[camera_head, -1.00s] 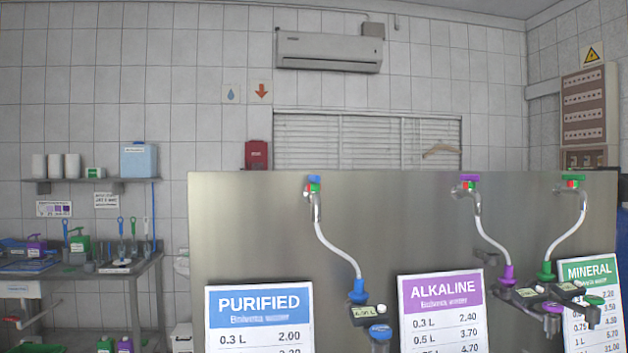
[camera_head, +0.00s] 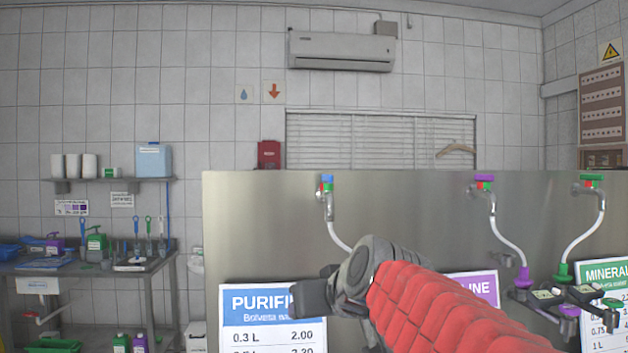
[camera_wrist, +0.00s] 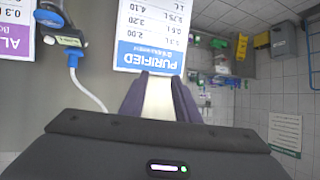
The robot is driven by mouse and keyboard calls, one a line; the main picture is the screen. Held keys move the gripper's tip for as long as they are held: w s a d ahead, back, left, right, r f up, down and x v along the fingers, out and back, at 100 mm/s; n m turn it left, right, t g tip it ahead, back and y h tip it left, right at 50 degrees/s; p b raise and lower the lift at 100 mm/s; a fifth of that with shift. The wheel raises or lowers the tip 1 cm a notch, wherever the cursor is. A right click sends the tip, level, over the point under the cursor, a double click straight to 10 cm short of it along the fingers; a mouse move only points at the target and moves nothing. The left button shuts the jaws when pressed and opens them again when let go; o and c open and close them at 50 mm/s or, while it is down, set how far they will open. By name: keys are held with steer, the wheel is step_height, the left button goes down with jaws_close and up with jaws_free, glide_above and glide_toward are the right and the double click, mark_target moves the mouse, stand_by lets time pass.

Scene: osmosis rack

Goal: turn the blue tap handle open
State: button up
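The blue tap handle (camera_head: 327,179) sits on top of the leftmost tap on the steel panel (camera_head: 420,210), with red and green marks just below it. A white hose (camera_head: 338,236) drops from this tap, and its lower end is hidden behind my arm. My gripper (camera_head: 308,298) is well below the handle, in front of the PURIFIED sign (camera_head: 262,303). In the wrist view the gripper's two dark fingers (camera_wrist: 159,95) stand apart with a pale gap between them. The handle does not show in the wrist view, but the white hose (camera_wrist: 92,97) and its blue connector (camera_wrist: 74,58) do.
Purple (camera_head: 484,178) and green (camera_head: 591,178) tap handles stand to the right on the same panel. A dispenser with a small display (camera_wrist: 68,40) is in the wrist view. A bench (camera_head: 90,268) with bottles and tools is at left. The space around the blue handle looks clear.

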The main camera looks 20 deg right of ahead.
steer(key=w+d+r+t, duration=0.3)
steer(key=w+d+r, duration=0.2)
steer(key=w+r, duration=0.5)
steer(key=m+t+h, duration=0.1)
steer(key=t+h, duration=0.2)
glide_toward(327, 178)
steer(key=s, duration=0.1)
steer(key=shift+s+d, duration=0.2)
steer(key=shift+d, duration=0.2)
steer(key=shift+w, duration=0.15)
steer(key=shift+w+d, duration=0.2)
steer(key=shift+w, duration=2.05)
steer(key=shift+w+d, duration=0.15)
steer(key=shift+w, duration=2.05)
steer(key=shift+w+d, duration=0.2)
steer(key=shift+w, duration=2.05)
steer(key=shift+c, duration=0.6)
steer(key=c, duration=0.6)
